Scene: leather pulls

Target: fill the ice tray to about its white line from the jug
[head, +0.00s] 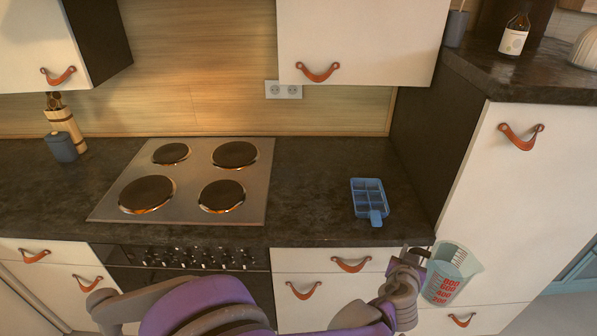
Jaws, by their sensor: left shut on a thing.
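A blue ice tray (368,197) with several compartments and a short handle towards me lies on the dark counter, right of the stove. From here I cannot make out a white line or any water in it. A clear, pale green jug (451,274) with red measuring numbers is held in front of the cabinets, below the counter's edge at the lower right. My left gripper (418,256) is shut on the jug at its left side; the fingertips are partly hidden. The jug looks slightly tilted, and its water level is hard to tell. My right gripper is not in view.
A stove (188,181) with several burners takes the counter's left part. A tall cabinet (513,195) stands right of the tray, with a bottle (514,36) on top. The dark counter (315,190) is clear between stove and tray. Leather pulls stick out from the fronts.

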